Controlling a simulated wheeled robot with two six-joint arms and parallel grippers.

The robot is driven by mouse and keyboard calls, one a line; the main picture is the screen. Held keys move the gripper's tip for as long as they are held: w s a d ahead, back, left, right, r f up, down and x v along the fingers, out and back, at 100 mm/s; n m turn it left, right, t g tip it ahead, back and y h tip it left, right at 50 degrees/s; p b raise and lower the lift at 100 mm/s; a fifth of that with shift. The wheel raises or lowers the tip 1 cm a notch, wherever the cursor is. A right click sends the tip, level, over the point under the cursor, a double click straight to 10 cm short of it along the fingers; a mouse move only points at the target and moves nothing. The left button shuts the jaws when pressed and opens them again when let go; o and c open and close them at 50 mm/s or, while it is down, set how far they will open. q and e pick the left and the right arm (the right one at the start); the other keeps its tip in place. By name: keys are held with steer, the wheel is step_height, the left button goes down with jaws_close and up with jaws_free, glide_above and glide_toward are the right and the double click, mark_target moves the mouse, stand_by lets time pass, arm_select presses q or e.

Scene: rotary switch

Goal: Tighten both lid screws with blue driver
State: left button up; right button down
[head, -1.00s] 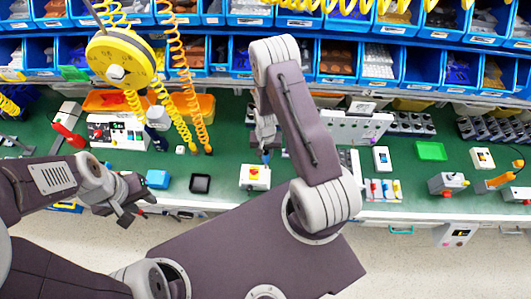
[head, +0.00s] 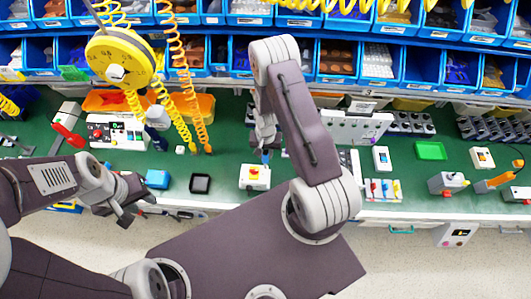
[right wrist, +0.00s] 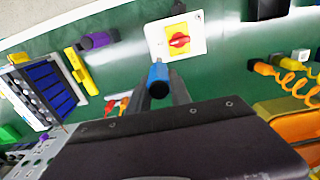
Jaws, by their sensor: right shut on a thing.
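My right gripper (right wrist: 165,90) is shut on the blue driver (right wrist: 158,80), whose blue handle sticks out between the fingers. In the head view the driver (head: 266,157) shows just behind the rotary switch box (head: 254,178). The box is white, with a yellow plate and red knob; in the right wrist view it (right wrist: 157,42) lies just beyond the driver. Small dark dots show on the lid by the yellow plate. I cannot tell whether the driver's tip touches a screw. My left gripper (head: 137,209) is empty, with its fingers apart, at the table's front edge.
A purple-handled tool (right wrist: 95,41) lies on the green mat beside the box. Orange coiled cords (head: 185,100) hang from above. Blue bins (head: 345,60) line the back.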

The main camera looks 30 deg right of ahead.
steer(key=shift+m, duration=0.5)
steer(key=shift+r+p, duration=2.4)
steer(key=shift+r, duration=0.65)
steer(key=shift+s, duration=0.1)
